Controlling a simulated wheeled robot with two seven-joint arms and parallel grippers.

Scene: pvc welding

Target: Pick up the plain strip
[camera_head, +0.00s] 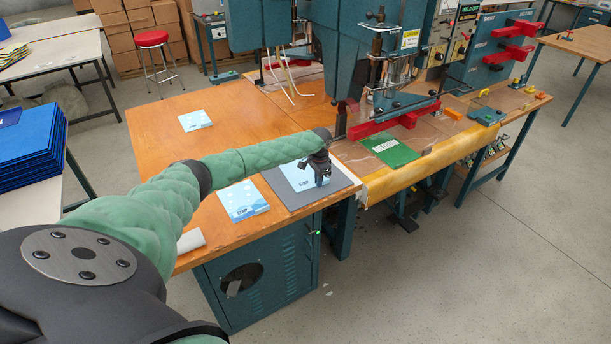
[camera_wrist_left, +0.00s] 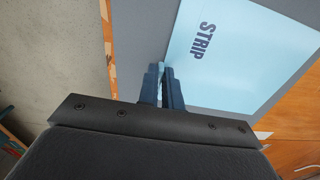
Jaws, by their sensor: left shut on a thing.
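The plain strip is a light blue sheet (camera_head: 300,181) marked STRIP, lying over a grey mat (camera_head: 283,193) at the front right corner of the wooden table. In the left wrist view the sheet (camera_wrist_left: 240,60) fills the upper right and looks plain apart from its lettering. My left gripper (camera_head: 320,178) is over the sheet's right part, pointing down. In the left wrist view its fingers (camera_wrist_left: 164,72) are close together at the sheet's edge, shut on it. I cannot tell whether the sheet is raised off the mat. My right gripper is not in view.
Another STRIP sheet (camera_head: 242,201) lies left of the mat, and a light sheet (camera_head: 195,120) lies farther back. A green WELDING sheet (camera_head: 390,150) lies on the machine bench, right of the mat. Welding machines (camera_head: 345,45) stand behind. The table's middle is clear.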

